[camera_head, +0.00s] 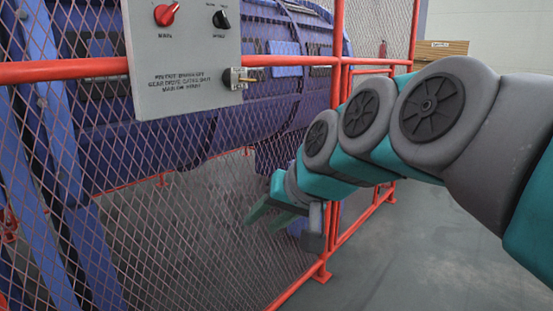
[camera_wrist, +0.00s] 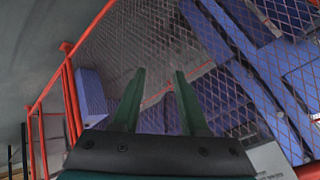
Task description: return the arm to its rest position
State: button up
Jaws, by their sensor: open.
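My arm reaches in from the right in the head view, its teal and grey links stretched toward the mesh fence. My gripper (camera_head: 262,214) is at its end, close to the red-framed mesh fence (camera_head: 215,250) and below the grey control panel (camera_head: 185,50). Its two green fingers also show in the wrist view (camera_wrist: 160,98); they stand apart with nothing between them. The fingers point toward the mesh. I cannot tell whether they touch it.
The control panel carries a red knob (camera_head: 166,14), a black knob (camera_head: 221,19) and a key switch (camera_head: 239,79). A blue machine (camera_head: 130,120) stands behind the mesh. Grey floor (camera_head: 420,250) is open to the right of the fence. Wooden boxes (camera_head: 441,49) stand far back.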

jog(key=s+d+f+g+h, duration=0.3)
jog(key=s+d+f, duration=0.5)
jog(key=s+f, duration=0.3)
jog(key=s+d+f+g+h, duration=0.2)
jog(key=s+d+f+g, duration=0.3)
jog(key=s+d+f, duration=0.4)
jog(key=s+f+p, duration=0.1)
jog(key=s+f, duration=0.2)
jog(key=s, duration=0.1)
jog(key=shift+s+m+h, duration=0.3)
jog(key=shift+h, duration=0.1)
jog(key=shift+a, duration=0.15)
